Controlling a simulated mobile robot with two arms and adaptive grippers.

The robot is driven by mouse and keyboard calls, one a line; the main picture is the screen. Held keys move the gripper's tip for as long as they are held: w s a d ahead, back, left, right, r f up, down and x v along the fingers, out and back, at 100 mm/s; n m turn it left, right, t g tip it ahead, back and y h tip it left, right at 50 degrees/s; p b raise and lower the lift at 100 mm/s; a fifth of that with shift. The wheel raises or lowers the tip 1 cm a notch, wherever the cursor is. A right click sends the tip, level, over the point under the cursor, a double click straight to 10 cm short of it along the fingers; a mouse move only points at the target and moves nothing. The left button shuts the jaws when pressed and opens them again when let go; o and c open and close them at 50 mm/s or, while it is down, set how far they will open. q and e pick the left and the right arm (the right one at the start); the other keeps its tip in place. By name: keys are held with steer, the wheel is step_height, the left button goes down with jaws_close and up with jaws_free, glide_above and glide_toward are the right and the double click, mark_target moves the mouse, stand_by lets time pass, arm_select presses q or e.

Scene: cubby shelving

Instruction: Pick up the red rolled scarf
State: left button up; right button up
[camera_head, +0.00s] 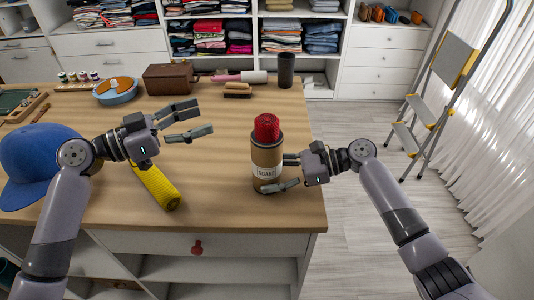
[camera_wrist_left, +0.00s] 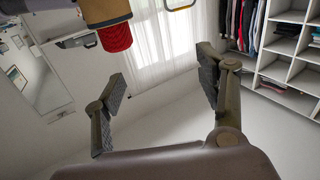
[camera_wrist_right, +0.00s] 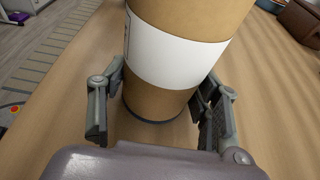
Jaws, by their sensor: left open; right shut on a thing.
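The red rolled scarf (camera_head: 267,127) stands in a brown cardboard tube (camera_head: 267,163) with a white label reading SCARF. Its rounded top sticks out above the rim; the rest is hidden inside. The tube is upright near the table's front right. My right gripper (camera_head: 276,174) is shut around the tube's lower part; the right wrist view shows the fingers (camera_wrist_right: 160,105) on both sides of the tube (camera_wrist_right: 180,50). My left gripper (camera_head: 203,118) is open and empty, left of the scarf and apart from it. The left wrist view shows the scarf (camera_wrist_left: 116,37) beyond the fingers (camera_wrist_left: 160,80).
A yellow roll (camera_head: 156,186) and a blue cap (camera_head: 40,160) lie under or beside my left arm. A dark cup (camera_head: 286,70), a brush (camera_head: 237,91), a wooden box (camera_head: 170,78) and a blue bowl (camera_head: 116,93) stand farther back. The table between is clear.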

mark_target(267, 124)
arm_select(q)
steer(key=shift+w+d+f+m+g+h, duration=0.15)
steer(key=shift+d+m+g, duration=0.35)
steer(key=shift+d, duration=2)
steer(key=shift+s+d+f+m+g+h, duration=0.15)
steer(key=shift+d+f+m+g, duration=0.3)
steer(key=shift+d, duration=2)
steer(key=shift+w+d+f+m+g+h, duration=0.15)
steer(key=shift+d+m+g, duration=0.3)
steer(key=shift+d, duration=2.05)
steer(key=shift+r, duration=0.1)
steer(key=shift+c, duration=0.5)
jaws_close()
